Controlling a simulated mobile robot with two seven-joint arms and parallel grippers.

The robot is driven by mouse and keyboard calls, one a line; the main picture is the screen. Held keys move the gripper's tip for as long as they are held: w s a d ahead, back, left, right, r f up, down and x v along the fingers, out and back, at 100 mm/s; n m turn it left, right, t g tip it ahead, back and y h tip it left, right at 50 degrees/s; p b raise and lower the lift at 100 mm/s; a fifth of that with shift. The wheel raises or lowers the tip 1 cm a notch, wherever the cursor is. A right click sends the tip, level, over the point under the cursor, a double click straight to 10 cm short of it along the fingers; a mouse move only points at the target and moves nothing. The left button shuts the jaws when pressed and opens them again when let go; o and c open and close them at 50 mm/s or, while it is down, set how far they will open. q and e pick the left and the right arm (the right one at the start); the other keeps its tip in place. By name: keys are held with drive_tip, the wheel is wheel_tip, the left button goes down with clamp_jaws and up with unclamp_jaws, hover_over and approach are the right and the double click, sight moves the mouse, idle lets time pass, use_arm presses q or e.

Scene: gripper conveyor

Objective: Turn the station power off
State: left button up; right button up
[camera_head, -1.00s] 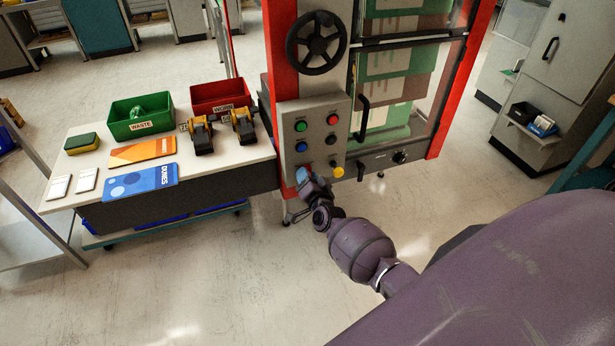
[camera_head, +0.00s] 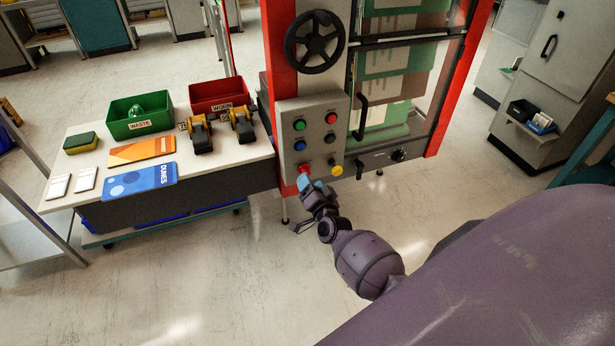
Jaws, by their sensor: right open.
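The grey control panel (camera_head: 313,135) on the red-framed station carries green (camera_head: 299,125), red (camera_head: 331,118), blue (camera_head: 299,146) and black (camera_head: 331,138) buttons. Below them are a red control (camera_head: 305,169) at lower left and a yellow one (camera_head: 336,170) at lower right. A black rotary knob (camera_head: 399,156) sits on the strip under the glass door. The labels are too small to read. My right gripper (camera_head: 311,185) is open and empty, just below and in front of the lower red control; I cannot tell if it touches. My left gripper is out of view.
A black handwheel (camera_head: 316,42) is above the panel. A grey cabinet (camera_head: 548,70) stands at right. The floor in front is clear.

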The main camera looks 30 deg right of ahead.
drive_tip(key=v, duration=0.6)
drive_tip(key=shift+s, duration=0.4)
drive_tip(key=s+a+r+n+g+y, duration=0.1)
drive_tip(key=a+r+n+g+y, duration=0.1)
drive_tip(key=a+n+y, duration=0.5)
drive_tip(key=s+f+n+g+h, duration=0.2)
drive_tip(key=s+n, duration=0.3)
drive_tip(key=s, duration=1.3)
drive_tip(key=shift+s+a+f+n+g+h, duration=0.2)
drive_tip(key=shift+a+f+n+g+h, duration=0.15)
drive_tip(key=shift+f+g, duration=0.55)
drive_tip(key=shift+d, duration=0.1)
drive_tip(key=c, duration=0.3)
